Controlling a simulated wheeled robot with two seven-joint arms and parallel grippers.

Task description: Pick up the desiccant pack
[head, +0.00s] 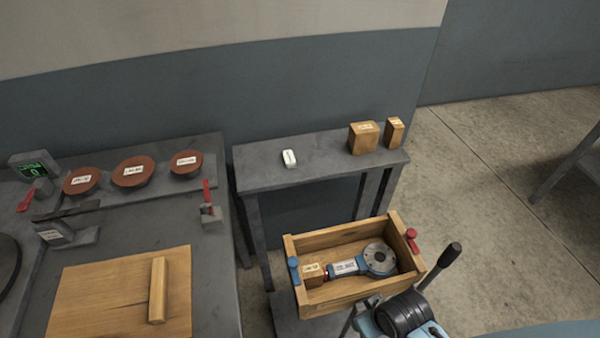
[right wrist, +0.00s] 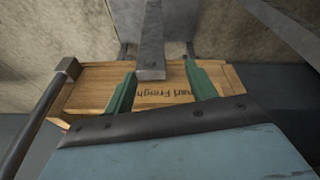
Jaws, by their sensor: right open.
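A small white pack with a dark mark (head: 289,157), which looks like the desiccant pack, lies on the left part of the grey side table (head: 262,178). Nothing touches it. In the right wrist view my right gripper (right wrist: 160,78) has its two green fingers apart, in front of a wooden wall with printed lettering (right wrist: 90,90). A grey bar (right wrist: 151,40) reaches down between the fingers; I cannot tell what it belongs to. The white pack does not show in that view. My left gripper is in neither view.
Two brown boxes (head: 363,138) (head: 395,133) stand at the table's right end. An open wooden crate (head: 330,238) with a blue tool (head: 350,267) stands in front. A bench (head: 215,285) with red-brown discs (head: 133,171) is left. The tabletop around the pack is clear.

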